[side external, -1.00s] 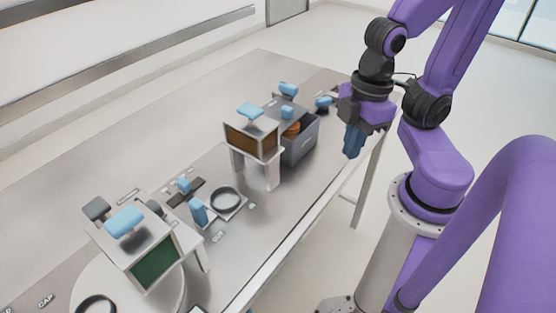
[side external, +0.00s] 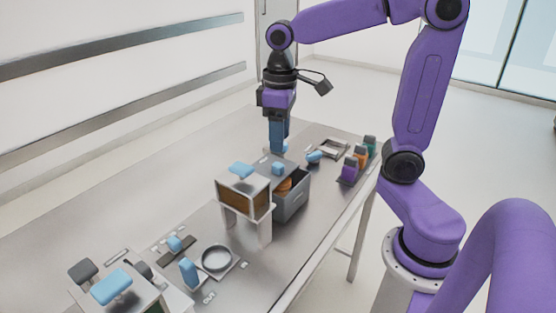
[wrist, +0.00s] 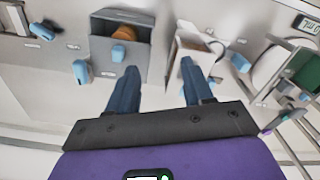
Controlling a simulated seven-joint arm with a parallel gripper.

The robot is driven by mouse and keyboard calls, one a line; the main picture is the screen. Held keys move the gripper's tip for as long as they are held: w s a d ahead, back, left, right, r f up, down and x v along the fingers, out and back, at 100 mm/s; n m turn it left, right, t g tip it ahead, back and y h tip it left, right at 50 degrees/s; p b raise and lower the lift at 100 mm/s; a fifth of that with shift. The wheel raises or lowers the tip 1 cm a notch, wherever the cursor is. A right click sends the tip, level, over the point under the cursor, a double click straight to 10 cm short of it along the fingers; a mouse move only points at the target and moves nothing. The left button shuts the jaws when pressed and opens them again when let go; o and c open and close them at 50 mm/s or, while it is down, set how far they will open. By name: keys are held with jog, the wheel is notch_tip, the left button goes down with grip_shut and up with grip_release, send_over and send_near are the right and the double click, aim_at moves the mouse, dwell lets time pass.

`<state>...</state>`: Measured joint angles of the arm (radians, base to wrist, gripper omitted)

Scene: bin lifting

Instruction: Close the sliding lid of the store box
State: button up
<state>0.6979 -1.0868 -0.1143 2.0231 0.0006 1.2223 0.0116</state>
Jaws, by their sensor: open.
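The store box (side external: 294,207) is a grey open-topped box near the middle of the table. Its grey lid (side external: 266,163), with a blue knob (side external: 278,168), covers part of the top. Through the uncovered part shows an orange-brown round item (side external: 285,186). My gripper (side external: 278,147) is above and behind the box, pointing down and apart from the knob. In the wrist view its open fingers (wrist: 158,68) are empty, right of the knob.
A white stand with a brown-fronted case (side external: 245,200) and blue handle is close beside the box. Another blue handle (wrist: 80,71) stands left of the box in the wrist view. A round ring (side external: 216,257) lies in front.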

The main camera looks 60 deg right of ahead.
aim_at(279, 164)
jog(key=w+d+r+m, duration=0.4)
jog(key=w+d, duration=0.2)
jog(key=d, duration=0.2)
notch_tip(279, 164, down, 18)
jog(key=shift+d+r, duration=0.1)
jog(key=shift+r, duration=0.15)
grip_shut()
